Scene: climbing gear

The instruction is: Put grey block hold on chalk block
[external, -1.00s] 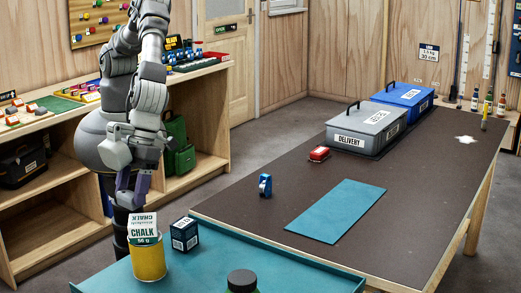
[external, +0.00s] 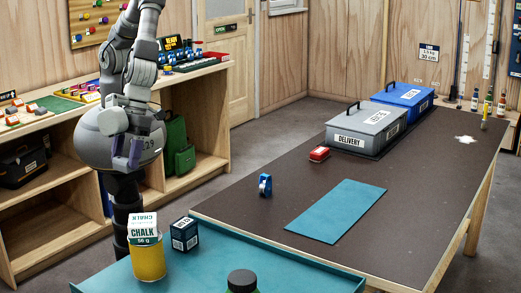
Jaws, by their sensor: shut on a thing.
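The chalk block (external: 143,230), white and green with "CHALK 56 g" on it, sits on top of a yellow tin (external: 148,262) on the teal tray at the bottom left. My gripper (external: 127,164), with purple fingers pointing down, hangs in the air above and slightly left of the chalk block, clear of it. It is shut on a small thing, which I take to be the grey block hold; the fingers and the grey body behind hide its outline. No other grey block hold shows clearly.
A dark box (external: 185,235) stands close right of the tin, and a dark jar (external: 242,281) is at the tray's front.

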